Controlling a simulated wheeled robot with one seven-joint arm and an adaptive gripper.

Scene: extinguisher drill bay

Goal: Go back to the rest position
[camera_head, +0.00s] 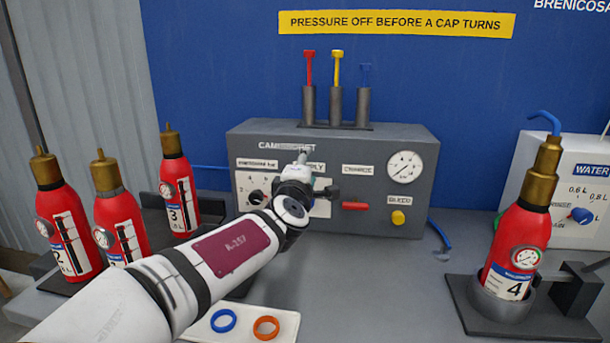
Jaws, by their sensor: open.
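My arm reaches from the lower left toward the front of the grey charging cabinet (390,137). My gripper (326,192) is at the panel below the supply label, mostly hidden behind my wrist. It is open; I see nothing held in it. I cannot tell whether it touches the panel. A black knob (257,197) shows left of it, and a red lever (355,206) and a yellow button (398,217) show to its right.
Red extinguishers stand at left (66,225), (122,225), (178,190). Extinguisher 4 (520,240) stands in a holder (505,307) at right. A white tray (284,318) holds a blue ring (223,320) and an orange ring (266,328).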

